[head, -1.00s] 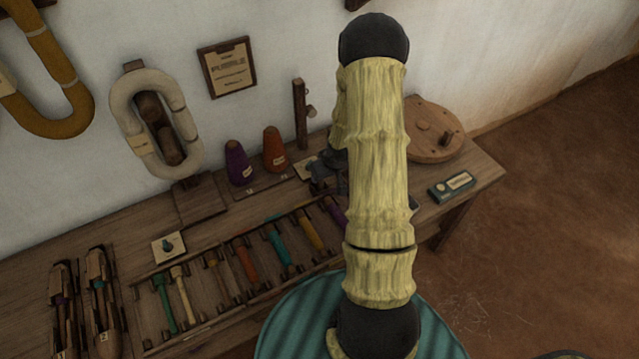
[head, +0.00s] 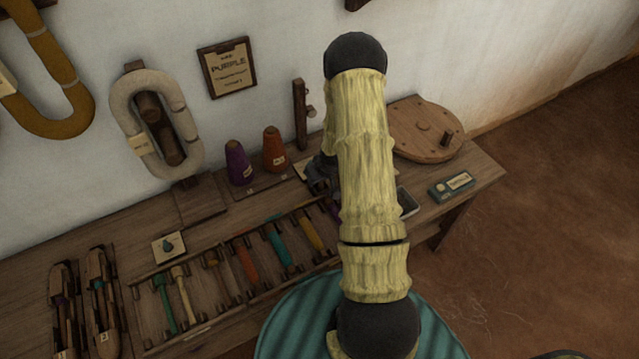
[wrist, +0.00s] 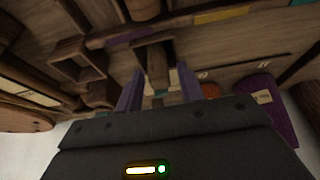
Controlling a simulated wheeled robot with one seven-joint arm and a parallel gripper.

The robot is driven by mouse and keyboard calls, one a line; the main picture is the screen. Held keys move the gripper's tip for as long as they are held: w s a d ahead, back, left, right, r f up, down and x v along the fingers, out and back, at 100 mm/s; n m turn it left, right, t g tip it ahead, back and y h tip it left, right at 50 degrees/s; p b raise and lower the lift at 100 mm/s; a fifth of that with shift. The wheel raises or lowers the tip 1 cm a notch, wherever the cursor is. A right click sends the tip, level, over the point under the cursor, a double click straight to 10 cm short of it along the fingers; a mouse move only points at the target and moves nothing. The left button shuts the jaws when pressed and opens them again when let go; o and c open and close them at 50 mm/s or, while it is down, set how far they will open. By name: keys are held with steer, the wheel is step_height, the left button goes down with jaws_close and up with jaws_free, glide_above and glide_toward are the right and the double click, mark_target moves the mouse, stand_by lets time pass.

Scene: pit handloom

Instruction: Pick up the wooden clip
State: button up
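In the wrist view my gripper (wrist: 159,78) shows two purple-grey fingers spread apart, with a gap between them. A small upright-looking brown wooden piece (wrist: 156,65) appears in that gap. It may be the wooden clip, but I cannot tell for sure, and no finger clearly presses on it. In the head view my arm covers most of the gripper, with only a dark part (head: 321,178) showing over the back of the bench. No wooden clip can be made out for certain in the head view.
The wooden bench (head: 225,210) holds a purple cone (head: 238,165), an orange cone (head: 273,152), a wooden post (head: 300,115), a rack of coloured bobbins (head: 245,265), a round wooden disc (head: 425,130) and a small teal box (head: 452,186). A framed sign (head: 228,68) hangs on the wall.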

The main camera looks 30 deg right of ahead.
jaws_close()
steer(key=shift+r, duration=0.15)
step_height(320, 180, up, 10)
steer(key=shift+f+p, duration=0.1)
steer(key=shift+p, duration=0.25)
stand_by(0.4)
